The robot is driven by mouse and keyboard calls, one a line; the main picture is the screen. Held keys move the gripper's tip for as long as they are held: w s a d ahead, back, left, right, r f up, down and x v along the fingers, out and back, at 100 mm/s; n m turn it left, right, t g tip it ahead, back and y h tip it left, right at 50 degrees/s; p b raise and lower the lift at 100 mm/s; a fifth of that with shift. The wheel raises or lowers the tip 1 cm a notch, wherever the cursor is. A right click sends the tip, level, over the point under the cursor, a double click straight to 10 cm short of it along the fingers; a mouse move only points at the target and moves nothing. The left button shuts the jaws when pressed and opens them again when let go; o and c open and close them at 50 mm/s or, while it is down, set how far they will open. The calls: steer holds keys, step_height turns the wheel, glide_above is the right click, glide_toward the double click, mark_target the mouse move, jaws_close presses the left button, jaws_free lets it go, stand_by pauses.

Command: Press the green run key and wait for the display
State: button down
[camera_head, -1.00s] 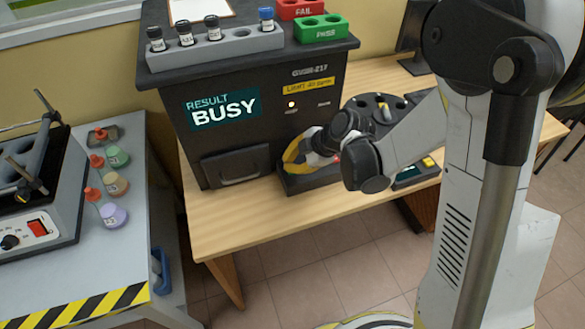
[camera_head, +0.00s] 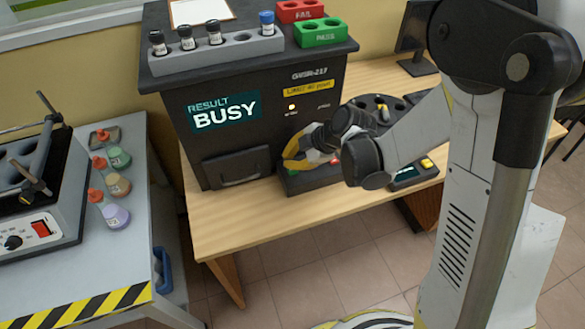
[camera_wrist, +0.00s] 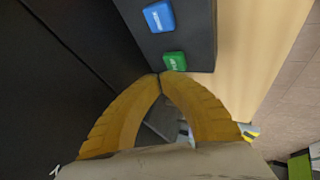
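The black analyser (camera_head: 240,150) stands on the wooden table. Its display (camera_head: 226,111) reads "RESULT BUSY", and a small lamp is lit beside it. A dark key box (camera_head: 312,182) sits at the analyser's front right. In the wrist view the box carries a green key (camera_wrist: 175,61) and a blue key (camera_wrist: 158,16). My gripper (camera_head: 290,160) has yellow fingers and hovers at the left end of the box. In the wrist view its tips (camera_wrist: 160,76) meet, empty, right beside the green key; I cannot tell whether they touch it.
A grey rack (camera_head: 218,55) with several vials stands on the analyser, beside red (camera_head: 300,10) and green (camera_head: 320,33) holders. A round black carousel (camera_head: 375,103) is behind my wrist. A grey bench (camera_head: 130,215) with flasks is at left. The table front (camera_head: 260,215) is clear.

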steer(key=shift+r+p, duration=1.75)
steer(key=shift+r, duration=0.75)
steer(key=shift+d+r, duration=0.1)
steer(key=shift+r, duration=0.15)
steer(key=s+d+r+m+t+h, duration=0.3)
steer(key=s+d+r+m+h, duration=0.3)
steer(key=s+d+r+m, duration=0.9)
steer(key=s+d+m, duration=0.1)
steer(key=s+m, duration=0.2)
steer(key=m, duration=0.2)
steer(key=shift+s, duration=0.4)
stand_by(1.1)
